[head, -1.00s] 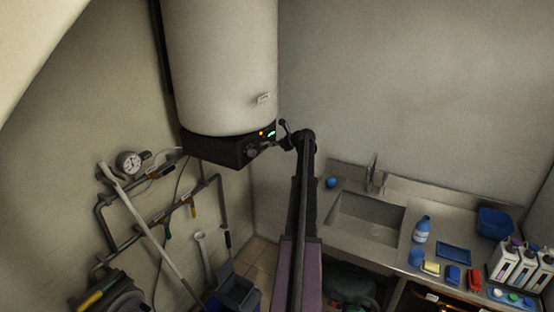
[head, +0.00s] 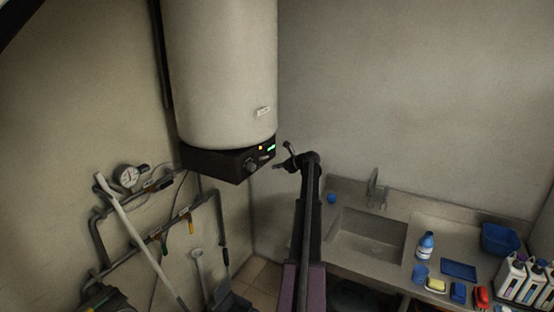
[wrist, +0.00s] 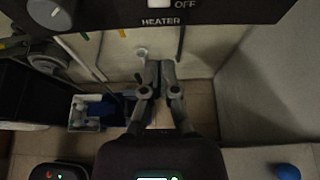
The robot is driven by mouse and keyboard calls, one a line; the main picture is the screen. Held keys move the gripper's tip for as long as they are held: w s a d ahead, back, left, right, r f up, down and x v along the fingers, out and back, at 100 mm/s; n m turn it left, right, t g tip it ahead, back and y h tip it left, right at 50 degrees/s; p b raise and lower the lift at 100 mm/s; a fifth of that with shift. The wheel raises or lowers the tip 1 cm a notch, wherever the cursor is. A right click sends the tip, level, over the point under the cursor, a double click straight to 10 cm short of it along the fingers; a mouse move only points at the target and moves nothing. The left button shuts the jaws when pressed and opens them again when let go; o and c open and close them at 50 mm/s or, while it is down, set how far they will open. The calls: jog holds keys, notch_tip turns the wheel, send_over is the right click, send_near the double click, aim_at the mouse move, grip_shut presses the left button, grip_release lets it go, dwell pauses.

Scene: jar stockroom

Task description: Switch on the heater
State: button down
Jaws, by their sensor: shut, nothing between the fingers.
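The heater is a big white tank (head: 222,75) on the wall, with a dark control box (head: 215,162) under it. In the wrist view the box's lower edge shows the label HEATER, the word OFF, a pale switch (wrist: 158,3) partly cut off by the frame, and the knob (wrist: 48,12). My gripper (wrist: 160,70) is shut and empty, below the panel in that view. In the head view my gripper (head: 279,167) is just right of the box, apart from it.
Wall pipes with a gauge (head: 127,176) are at the left. A counter with a sink (head: 368,236) and tap is at the right. A bottle (head: 425,245), blue bin (head: 501,239) and several small items stand on it.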

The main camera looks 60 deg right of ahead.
jog(key=s+r+p, duration=0.7)
jog(key=shift+d, duration=0.2)
jog(key=shift+s, duration=0.1)
dwell(0.5)
